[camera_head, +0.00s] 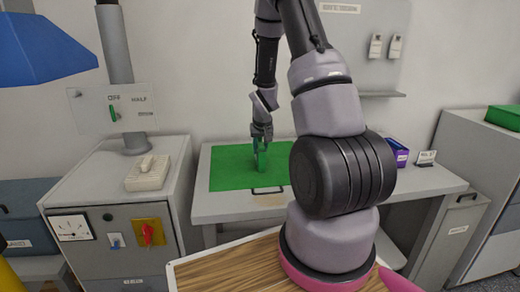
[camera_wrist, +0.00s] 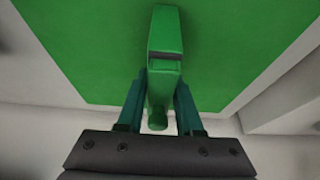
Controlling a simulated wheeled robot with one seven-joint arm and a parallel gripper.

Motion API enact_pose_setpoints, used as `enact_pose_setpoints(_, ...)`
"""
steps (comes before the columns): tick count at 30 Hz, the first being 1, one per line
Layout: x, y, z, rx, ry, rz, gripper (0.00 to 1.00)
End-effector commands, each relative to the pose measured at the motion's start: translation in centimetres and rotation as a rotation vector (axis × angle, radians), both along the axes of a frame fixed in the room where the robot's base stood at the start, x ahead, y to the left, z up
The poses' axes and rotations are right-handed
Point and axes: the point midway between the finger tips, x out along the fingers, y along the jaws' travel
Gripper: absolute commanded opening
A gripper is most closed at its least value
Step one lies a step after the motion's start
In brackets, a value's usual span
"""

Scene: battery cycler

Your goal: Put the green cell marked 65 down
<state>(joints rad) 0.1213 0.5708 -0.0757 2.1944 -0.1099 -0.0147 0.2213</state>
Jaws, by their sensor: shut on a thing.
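The green cell (camera_head: 262,156) is upright between the fingers of my gripper (camera_head: 262,138), over the green mat (camera_head: 228,168) on the table. In the wrist view the cell (camera_wrist: 165,75) stands between the two dark teal fingers of my gripper (camera_wrist: 160,105), which are shut on it. The green mat (camera_wrist: 230,50) fills the background there. I cannot tell whether the cell's lower end touches the mat. No number can be read on the cell.
The grey table (camera_head: 235,207) has a dark handle (camera_head: 267,190) near its front edge. A purple box (camera_head: 397,153) and a small label stand (camera_head: 426,158) sit at its right. A grey cabinet (camera_head: 125,225) with switches stands left. The mat's left part is clear.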

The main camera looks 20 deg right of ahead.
Motion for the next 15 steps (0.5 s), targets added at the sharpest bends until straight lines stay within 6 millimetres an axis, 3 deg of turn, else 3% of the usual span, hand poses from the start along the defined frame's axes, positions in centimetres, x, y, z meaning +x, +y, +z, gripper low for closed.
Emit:
enact_pose_setpoints(8, 0.07, -0.01, -0.12, -0.001, -0.002, 0.001, 0.0)
enact_pose_setpoints(9, 0.02, 0.0, -0.2, 0.0, 0.0, 0.0, 0.42)
enact_pose_setpoints(11, 0.02, -0.01, -0.18, 0.0, -0.001, 0.0, 0.65)
enact_pose_setpoints(15, 0.02, -0.01, -0.18, 0.0, 0.0, 0.001, 0.65)
